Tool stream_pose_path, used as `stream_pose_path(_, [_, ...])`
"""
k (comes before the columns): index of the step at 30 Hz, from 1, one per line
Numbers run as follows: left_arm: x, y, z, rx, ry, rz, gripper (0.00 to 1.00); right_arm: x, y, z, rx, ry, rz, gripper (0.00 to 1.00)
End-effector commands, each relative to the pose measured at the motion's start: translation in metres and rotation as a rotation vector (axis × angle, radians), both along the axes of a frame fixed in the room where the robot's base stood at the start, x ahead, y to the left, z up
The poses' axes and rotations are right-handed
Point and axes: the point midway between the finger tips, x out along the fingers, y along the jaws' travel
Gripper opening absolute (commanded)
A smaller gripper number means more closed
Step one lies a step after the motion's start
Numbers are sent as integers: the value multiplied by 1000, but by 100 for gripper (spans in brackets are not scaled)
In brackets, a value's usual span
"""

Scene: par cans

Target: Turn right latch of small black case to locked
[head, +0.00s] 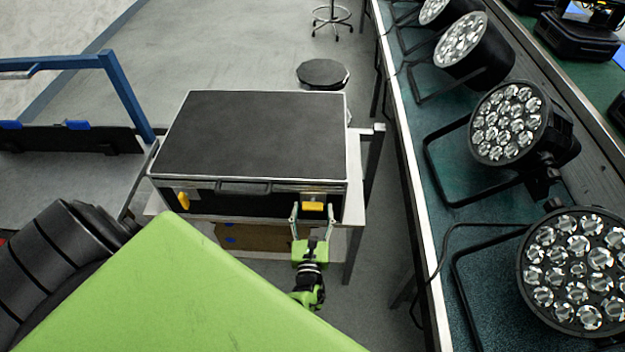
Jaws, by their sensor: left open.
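The small black case (250,135) lies closed on a light table, its lid up and its front face toward me. The front has a handle (243,187) in the middle and two yellow latches. The right latch (313,206) lies level, wider than tall. The left latch (183,201) stands nearly upright with a slight tilt. My left gripper (311,211) is open in front of the case, with one finger on each side of the right latch. I cannot tell whether the fingers touch it. My right gripper is not in view.
The table's light top (355,180) shows at the case's right side. Several stage lights (508,123) stand on a long green-topped bench at the right. A blue-framed cart (120,90) is at the left. A round black stool (322,73) stands behind the case.

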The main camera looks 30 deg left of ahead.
Motion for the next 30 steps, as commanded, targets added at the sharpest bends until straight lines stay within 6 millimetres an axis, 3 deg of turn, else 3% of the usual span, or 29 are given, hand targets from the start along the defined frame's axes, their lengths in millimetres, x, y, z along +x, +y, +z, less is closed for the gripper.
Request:
stream_pose_path(10, [4, 3, 0, -1, 0, 1, 61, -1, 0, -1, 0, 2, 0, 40])
stream_pose_path(11, [4, 3, 0, -1, 0, 1, 58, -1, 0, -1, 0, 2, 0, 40])
stream_pose_path(15, [4, 3, 0, -1, 0, 1, 23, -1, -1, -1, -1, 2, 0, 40])
stream_pose_path(30, [4, 2, -2, 62, 37, -2, 23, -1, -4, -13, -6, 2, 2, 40])
